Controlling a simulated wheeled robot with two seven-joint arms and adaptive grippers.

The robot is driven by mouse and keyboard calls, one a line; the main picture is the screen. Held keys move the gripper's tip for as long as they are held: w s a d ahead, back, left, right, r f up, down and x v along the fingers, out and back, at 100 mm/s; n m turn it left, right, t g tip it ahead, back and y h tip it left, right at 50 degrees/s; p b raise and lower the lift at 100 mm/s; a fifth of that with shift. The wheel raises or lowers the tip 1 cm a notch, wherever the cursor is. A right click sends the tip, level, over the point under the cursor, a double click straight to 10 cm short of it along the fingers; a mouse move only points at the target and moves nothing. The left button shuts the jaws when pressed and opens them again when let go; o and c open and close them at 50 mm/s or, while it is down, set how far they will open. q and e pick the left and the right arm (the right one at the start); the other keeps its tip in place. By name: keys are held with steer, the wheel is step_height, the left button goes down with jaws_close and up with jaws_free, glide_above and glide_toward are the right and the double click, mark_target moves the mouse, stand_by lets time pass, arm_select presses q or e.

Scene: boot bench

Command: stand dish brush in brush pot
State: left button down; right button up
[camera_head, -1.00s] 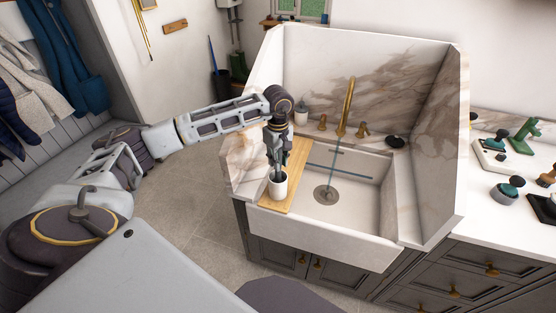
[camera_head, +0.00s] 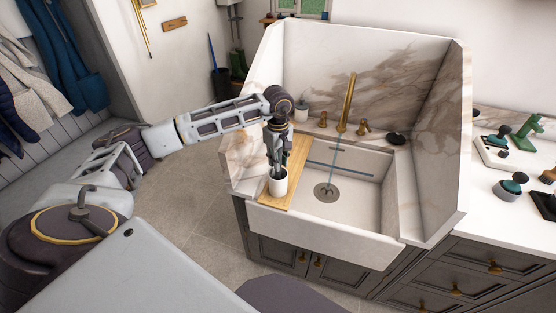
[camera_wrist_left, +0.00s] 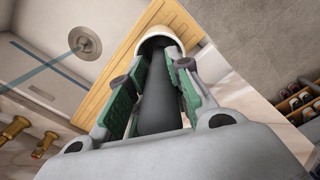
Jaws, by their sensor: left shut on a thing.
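The white brush pot (camera_head: 278,187) stands upright near the front end of a wooden board on the left rim of the sink. My left gripper (camera_head: 277,162) is right above the pot, pointing down. In the left wrist view, its green-padded fingers (camera_wrist_left: 156,80) are shut on the dark handle of the dish brush (camera_wrist_left: 158,100). The brush's far end reaches into the mouth of the pot (camera_wrist_left: 163,36). The end inside the pot is hidden. My right gripper is out of view.
The wooden board (camera_head: 299,150) lies beside the basin (camera_head: 350,190). A brass tap (camera_head: 347,103) and a soap bottle (camera_head: 302,112) stand behind. The right counter (camera_head: 480,205) holds several small items.

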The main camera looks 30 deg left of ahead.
arm_select(q)
steer(key=c, duration=1.2)
jaws_free()
step_height(320, 180, up, 12)
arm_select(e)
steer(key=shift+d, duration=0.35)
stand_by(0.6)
arm_select(q)
steer(key=shift+f, duration=0.1)
